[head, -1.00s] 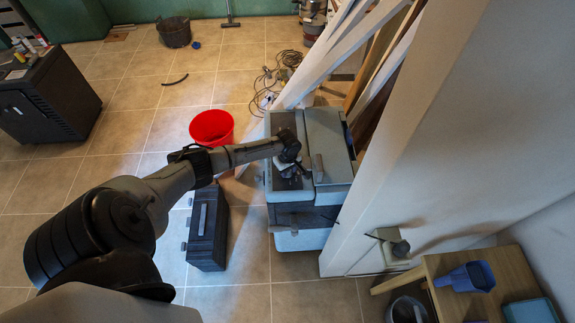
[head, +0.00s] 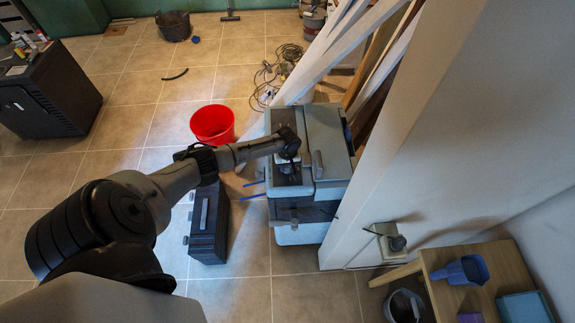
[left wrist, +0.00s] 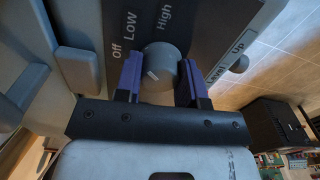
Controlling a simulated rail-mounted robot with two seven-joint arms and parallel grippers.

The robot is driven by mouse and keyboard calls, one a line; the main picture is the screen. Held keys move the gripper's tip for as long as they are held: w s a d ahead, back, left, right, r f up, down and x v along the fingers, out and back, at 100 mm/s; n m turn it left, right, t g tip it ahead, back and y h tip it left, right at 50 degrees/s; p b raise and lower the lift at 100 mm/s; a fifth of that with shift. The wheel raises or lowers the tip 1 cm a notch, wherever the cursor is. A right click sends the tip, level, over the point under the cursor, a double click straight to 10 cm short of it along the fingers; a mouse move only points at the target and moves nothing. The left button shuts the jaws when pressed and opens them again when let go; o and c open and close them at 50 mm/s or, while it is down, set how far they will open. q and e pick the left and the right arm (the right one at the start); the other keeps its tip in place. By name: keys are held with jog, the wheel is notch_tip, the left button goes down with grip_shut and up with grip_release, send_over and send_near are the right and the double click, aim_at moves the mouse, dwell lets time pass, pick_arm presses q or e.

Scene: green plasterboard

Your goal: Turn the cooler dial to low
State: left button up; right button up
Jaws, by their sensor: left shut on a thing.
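The cooler (head: 328,135) is a blue-grey box standing right of the middle in the head view. Its dial (left wrist: 161,66) is a grey round knob in the left wrist view, beside the printed words Off, LOW and High. A short white mark on the knob slants toward the upper left, on the side of Off and LOW; I cannot tell exactly which word it meets. My left gripper (left wrist: 160,82) is shut on the dial, with one purple-lined finger on each side. In the head view the left gripper (head: 289,167) is over the cooler's top. My right gripper is not in view.
A red bucket (head: 212,124) and a black toolbox (head: 209,228) stand left of the cooler. White boards (head: 345,50) lean behind it, and a pale panel (head: 420,150) rises on its right. A wooden table (head: 500,275) is at lower right. Tiled floor (head: 120,180) is open at left.

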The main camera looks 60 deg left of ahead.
pick_arm(q)
jog(key=o, duration=0.9)
jog(key=shift+r, duration=0.35)
notch_tip(320, 180, up, 13)
jog(key=shift+r+p, duration=0.1)
jog(key=shift+p, duration=0.25)
dwell(0.4)
